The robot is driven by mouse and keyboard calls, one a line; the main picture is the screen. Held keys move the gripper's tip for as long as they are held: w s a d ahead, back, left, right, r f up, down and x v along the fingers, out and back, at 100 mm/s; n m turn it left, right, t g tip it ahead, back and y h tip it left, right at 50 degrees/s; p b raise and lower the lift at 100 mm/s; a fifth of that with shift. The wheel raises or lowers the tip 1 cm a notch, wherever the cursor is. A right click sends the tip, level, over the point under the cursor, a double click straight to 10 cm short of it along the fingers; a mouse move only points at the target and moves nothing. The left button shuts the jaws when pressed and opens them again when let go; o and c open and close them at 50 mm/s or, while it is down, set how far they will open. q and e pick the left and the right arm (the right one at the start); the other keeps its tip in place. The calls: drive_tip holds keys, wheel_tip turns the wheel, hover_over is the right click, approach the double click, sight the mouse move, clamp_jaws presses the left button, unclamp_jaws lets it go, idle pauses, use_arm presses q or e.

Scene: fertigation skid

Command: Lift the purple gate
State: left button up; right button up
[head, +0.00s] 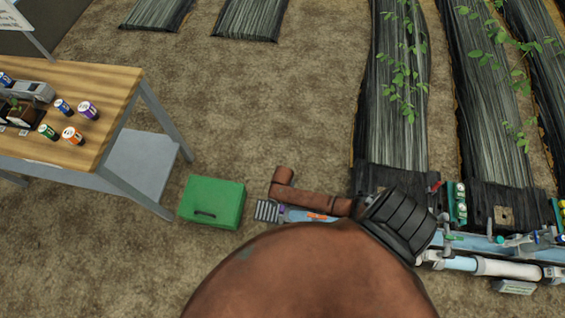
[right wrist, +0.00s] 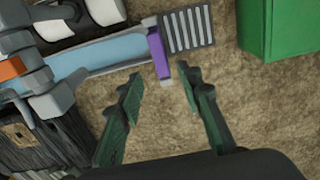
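The purple gate (right wrist: 159,53) is a thin upright plate at the end of the light-blue channel (right wrist: 105,57), beside a grey grating (right wrist: 187,30), in the right wrist view. My right gripper (right wrist: 160,80) has two dark green fingers spread apart with nothing between the pads. Its tips are close to the near end of the gate, one to each side; I cannot tell whether they touch it. In the head view the grating (head: 266,211) shows with a small bit of purple beside it, and my brown arm covers much of the channel. My left gripper is not in view.
A green box (head: 212,202) stands on the ground left of the grating; it also shows in the right wrist view (right wrist: 277,25). A wooden table (head: 75,88) with several cans is at the left. Black-covered plant rows (head: 395,110) and white pipes (head: 505,268) lie to the right. Bare ground is open in the middle.

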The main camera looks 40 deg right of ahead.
drive_tip(key=shift+r, duration=1.4)
drive_tip(key=shift+r, duration=0.1)
